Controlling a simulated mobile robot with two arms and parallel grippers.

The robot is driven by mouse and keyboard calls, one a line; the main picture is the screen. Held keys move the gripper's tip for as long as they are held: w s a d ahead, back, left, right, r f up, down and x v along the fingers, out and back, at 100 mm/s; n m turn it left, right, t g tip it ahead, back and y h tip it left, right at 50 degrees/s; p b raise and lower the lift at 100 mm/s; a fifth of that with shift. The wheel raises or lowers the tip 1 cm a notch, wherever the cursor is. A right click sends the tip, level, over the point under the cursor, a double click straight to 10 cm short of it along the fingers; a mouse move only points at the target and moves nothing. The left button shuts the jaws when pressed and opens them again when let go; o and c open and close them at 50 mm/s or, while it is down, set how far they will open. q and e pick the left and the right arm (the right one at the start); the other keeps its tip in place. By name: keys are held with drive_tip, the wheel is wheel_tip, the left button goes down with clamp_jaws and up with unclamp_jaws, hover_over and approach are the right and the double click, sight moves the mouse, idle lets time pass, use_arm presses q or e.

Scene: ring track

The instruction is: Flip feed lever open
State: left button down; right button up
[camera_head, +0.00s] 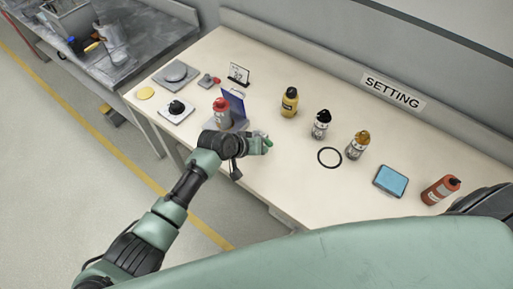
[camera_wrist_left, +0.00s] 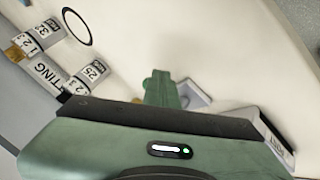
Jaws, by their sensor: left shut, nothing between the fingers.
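A small grey fitting with a red tip (camera_head: 209,81), which looks like the feed lever, sits on the table near its far left part. Its exact lever position is too small to tell. My left gripper (camera_head: 266,143) is over the table's front part, to the right of and nearer than the fitting, apart from it. It is shut and empty. Its green fingers (camera_wrist_left: 160,90) show in the left wrist view, where I cannot make out the lever. My right gripper is not in view.
A red-capped bottle (camera_head: 222,112) and blue panel (camera_head: 234,103) stand close behind my left wrist. A black knob on a plate (camera_head: 177,108) and a grey disc plate (camera_head: 175,73) flank the fitting.

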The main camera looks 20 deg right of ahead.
use_arm(q)
drive_tip(key=shift+s+d+r, duration=0.15)
drive_tip(key=shift+d, duration=0.25)
idle(0.3)
